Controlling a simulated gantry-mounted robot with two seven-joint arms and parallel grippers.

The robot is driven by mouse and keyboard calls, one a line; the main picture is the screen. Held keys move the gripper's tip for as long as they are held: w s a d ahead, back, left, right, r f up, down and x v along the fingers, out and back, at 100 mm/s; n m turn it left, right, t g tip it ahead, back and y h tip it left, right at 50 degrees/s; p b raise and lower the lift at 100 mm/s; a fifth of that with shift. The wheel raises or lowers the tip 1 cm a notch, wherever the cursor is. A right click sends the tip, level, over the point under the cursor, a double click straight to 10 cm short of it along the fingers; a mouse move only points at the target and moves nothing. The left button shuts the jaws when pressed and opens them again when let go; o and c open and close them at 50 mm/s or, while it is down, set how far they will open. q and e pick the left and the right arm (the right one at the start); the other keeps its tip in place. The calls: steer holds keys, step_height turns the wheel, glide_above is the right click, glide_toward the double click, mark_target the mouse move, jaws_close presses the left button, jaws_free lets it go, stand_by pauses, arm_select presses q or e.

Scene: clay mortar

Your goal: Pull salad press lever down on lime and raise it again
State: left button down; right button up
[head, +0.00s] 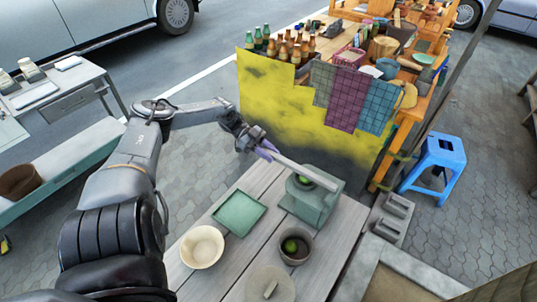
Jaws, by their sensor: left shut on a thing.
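The green salad press (313,209) stands at the far right of the grey plank table. Its pale lever (298,170) slants from the upper left down to the right, across the top of the press. A lime (304,182) sits in the press just under the lever; whether they touch I cannot tell. My left gripper (262,151) comes in from the left and is shut on the lever at its outer, purplish end. The fingertips are small and partly hidden. My right gripper is not in view.
A green square tray (239,212), a cream bowl (202,246), a dark mortar (283,252) holding another lime (290,245), and a round lidded piece (270,286) share the table. A yellow-draped stall (290,112) with bottles stands close behind. A blue stool (437,160) is at right.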

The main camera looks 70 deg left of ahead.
arm_select(q)
steer(key=shift+s+f, duration=0.1)
steer(key=shift+f, duration=0.3)
steer(key=c, duration=1.2)
jaws_free()
steer(key=shift+o, duration=1.2)
steer(key=shift+d, duration=0.1)
steer(key=shift+r, duration=0.1)
steer(key=b+v, duration=0.3)
steer(key=v, duration=0.7)
steer(key=shift+a+r, duration=0.2)
steer(key=shift+a, duration=0.1)
steer(key=shift+s, duration=0.1)
